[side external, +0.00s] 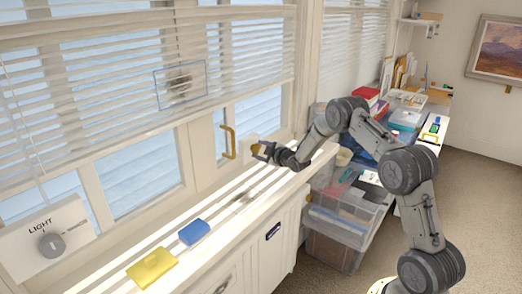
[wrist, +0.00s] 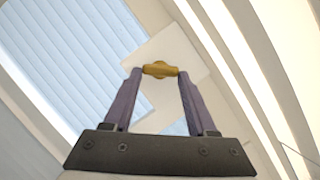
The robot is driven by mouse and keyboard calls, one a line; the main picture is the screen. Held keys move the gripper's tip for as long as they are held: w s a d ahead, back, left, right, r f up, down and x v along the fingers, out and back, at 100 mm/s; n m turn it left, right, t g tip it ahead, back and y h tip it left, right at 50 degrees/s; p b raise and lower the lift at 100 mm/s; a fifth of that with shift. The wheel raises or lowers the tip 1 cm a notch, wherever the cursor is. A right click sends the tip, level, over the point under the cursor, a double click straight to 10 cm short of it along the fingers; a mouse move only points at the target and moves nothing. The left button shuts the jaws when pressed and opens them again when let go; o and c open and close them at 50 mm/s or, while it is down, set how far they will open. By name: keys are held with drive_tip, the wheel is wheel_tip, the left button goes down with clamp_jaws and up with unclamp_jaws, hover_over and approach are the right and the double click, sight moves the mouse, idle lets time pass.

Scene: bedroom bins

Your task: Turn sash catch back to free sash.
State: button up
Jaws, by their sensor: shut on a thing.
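The sash catch shows in the wrist view as a small brass turn-piece (wrist: 160,70) in front of a cream plate (wrist: 185,48) on the window frame. My gripper (wrist: 159,72) is shut on the brass piece, one dark finger at each end of it. In the side view my gripper (side external: 261,150) is at the window frame above the sill, and it largely hides the catch. A brass handle (side external: 229,142) is on the sash just left of it. The sash (side external: 203,149) looks closed against its frame.
White blinds (side external: 120,70) hang over the windows. A blue block (side external: 194,232) and a yellow block (side external: 151,268) lie on the sill, left of my gripper. A light dial panel (side external: 50,243) is at the far left. Clear plastic bins (side external: 340,225) stand right of the sill.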

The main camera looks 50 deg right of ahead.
drive_tip(key=n, duration=0.1)
drive_tip(key=n+t+h, duration=0.1)
drive_tip(key=n, duration=0.1)
drive_tip(key=shift+a+f+n+h, duration=0.2)
drive_tip(key=shift+f+n+h, duration=0.1)
drive_tip(key=shift+f+n+t+h, duration=0.15)
drive_tip(key=shift+n+t, duration=0.15)
drive_tip(key=shift+n, duration=0.4)
drive_tip(key=shift+n+t+h, duration=0.15)
drive_tip(key=shift+n+t, duration=0.15)
drive_tip(key=shift+n, duration=0.4)
drive_tip(key=o, duration=1.4)
drive_tip(key=shift+c, duration=0.2)
drive_tip(key=shift+s, duration=0.1)
drive_tip(key=v, duration=1.3)
drive_tip(key=shift+s+a, duration=0.25)
